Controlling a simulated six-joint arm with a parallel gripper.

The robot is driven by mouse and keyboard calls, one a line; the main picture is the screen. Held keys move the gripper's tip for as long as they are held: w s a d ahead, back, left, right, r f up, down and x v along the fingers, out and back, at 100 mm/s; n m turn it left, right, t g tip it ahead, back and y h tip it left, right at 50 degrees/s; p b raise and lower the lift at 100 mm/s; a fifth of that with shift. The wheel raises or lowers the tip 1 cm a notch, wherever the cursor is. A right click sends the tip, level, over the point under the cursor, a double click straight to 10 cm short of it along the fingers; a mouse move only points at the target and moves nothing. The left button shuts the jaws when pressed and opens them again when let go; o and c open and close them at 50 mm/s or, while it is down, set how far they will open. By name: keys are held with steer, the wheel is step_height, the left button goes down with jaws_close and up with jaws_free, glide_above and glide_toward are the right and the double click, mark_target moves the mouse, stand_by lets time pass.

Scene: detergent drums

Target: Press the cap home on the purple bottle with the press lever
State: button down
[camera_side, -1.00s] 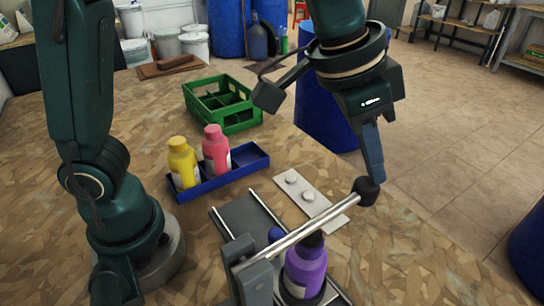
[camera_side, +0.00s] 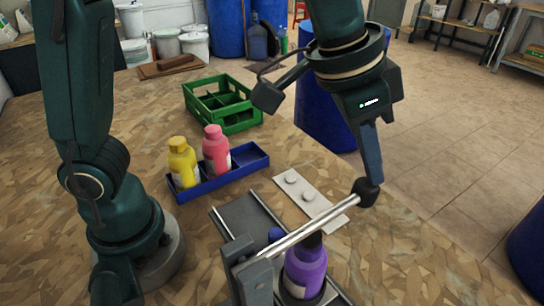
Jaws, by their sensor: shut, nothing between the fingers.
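The purple bottle (camera_side: 305,272) stands upright in the press at the bottom of the view. Its dark top (camera_side: 312,240) is just under the press lever (camera_side: 305,232), whose bar partly hides it. I cannot tell how far down the cap sits. The lever slopes from its grey post (camera_side: 250,275) up in the picture to a black knob (camera_side: 366,192). My gripper (camera_side: 372,176) is shut and empty, pointing down with its tip at the knob. It appears to touch the knob from above.
A blue tray (camera_side: 247,161) holds a yellow bottle (camera_side: 182,163) and a pink bottle (camera_side: 215,150). A light plate (camera_side: 325,209) with round white caps lies beside the press. A green crate (camera_side: 240,122) stands farther back. A blue drum (camera_side: 322,120) is beyond the table edge.

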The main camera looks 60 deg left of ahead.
steer(key=shift+d+v, duration=0.15)
steer(key=shift+v, duration=0.55)
steer(key=shift+d+v, duration=0.1)
steer(key=shift+v, duration=0.6)
steer(key=shift+w+r, duration=0.1)
steer(key=shift+r, duration=0.6)
steer(key=shift+r, duration=2)
steer(key=s+a+n+t+y, duration=0.1)
steer(key=s+a+n, duration=0.35)
steer(key=a, duration=0.65)
steer(key=s+a+f, duration=0.2)
steer(key=s+f, duration=0.1)
steer(key=f, duration=0.2)
steer(key=s+a+f+n+y, duration=0.1)
steer(key=s+a+f, duration=0.1)
steer(key=s+f, duration=0.2)
step_height(320, 180, down, 2)
steer(key=shift+a+f+t, duration=0.1)
steer(key=shift+a+t, duration=0.2)
steer(key=shift+a, duration=0.05)
